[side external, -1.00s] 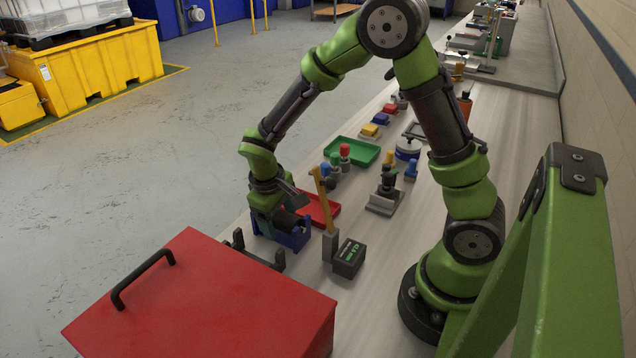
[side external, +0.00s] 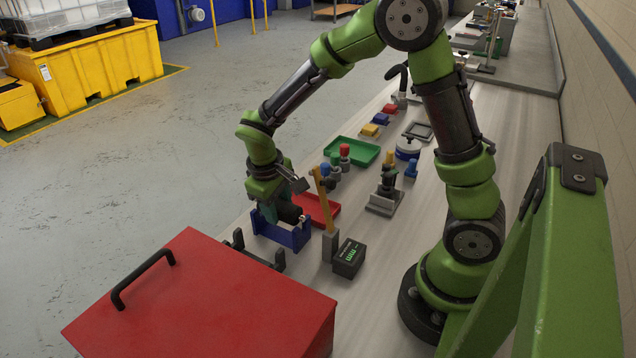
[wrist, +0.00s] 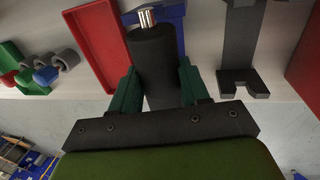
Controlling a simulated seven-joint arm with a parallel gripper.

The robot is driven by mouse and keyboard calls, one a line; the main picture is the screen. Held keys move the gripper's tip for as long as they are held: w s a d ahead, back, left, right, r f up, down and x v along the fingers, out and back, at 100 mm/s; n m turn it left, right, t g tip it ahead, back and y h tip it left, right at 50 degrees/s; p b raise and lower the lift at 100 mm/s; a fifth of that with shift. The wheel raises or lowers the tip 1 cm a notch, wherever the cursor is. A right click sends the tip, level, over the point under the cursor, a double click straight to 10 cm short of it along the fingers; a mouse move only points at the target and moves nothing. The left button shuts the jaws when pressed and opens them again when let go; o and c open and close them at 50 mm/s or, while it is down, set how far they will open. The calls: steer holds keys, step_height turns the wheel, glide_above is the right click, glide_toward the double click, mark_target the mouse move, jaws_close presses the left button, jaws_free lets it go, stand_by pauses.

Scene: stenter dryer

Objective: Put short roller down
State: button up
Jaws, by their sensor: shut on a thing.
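The short roller is a dark cylinder with a bright metal shaft end. In the wrist view the roller (wrist: 153,50) lies lengthwise between the two green fingers of my gripper (wrist: 157,88), which are shut on it. In the side view my gripper (side external: 280,205) holds the roller (side external: 290,213) over the blue stand (side external: 290,238). The blue stand also shows behind the roller in the wrist view (wrist: 172,14). The roller seems to be just above the stand; whether it touches is hard to tell.
A dark bracket (side external: 256,250) stands between the blue stand and the big red box (side external: 200,300). A red tray (side external: 318,209), a yellow-handled post (side external: 322,195) and a dark display box (side external: 349,258) are close by. A green tray (side external: 351,151) lies farther back.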

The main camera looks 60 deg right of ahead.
step_height(320, 180, up, 18)
steer(key=s+d+m+g, duration=0.1)
steer(key=d+m, duration=0.2)
steer(key=d, duration=0.3)
steer(key=s+d+m, duration=0.2)
steer(key=d, duration=0.4)
steer(key=m+g+y, duration=0.1)
steer(key=m+y, duration=0.1)
steer(key=m, duration=1.1)
glide_above(429, 193)
steer(key=f, duration=2.3)
steer(key=shift+w+f, duration=0.35)
steer(key=shift+w, duration=0.05)
steer(key=shift+f, duration=0.1)
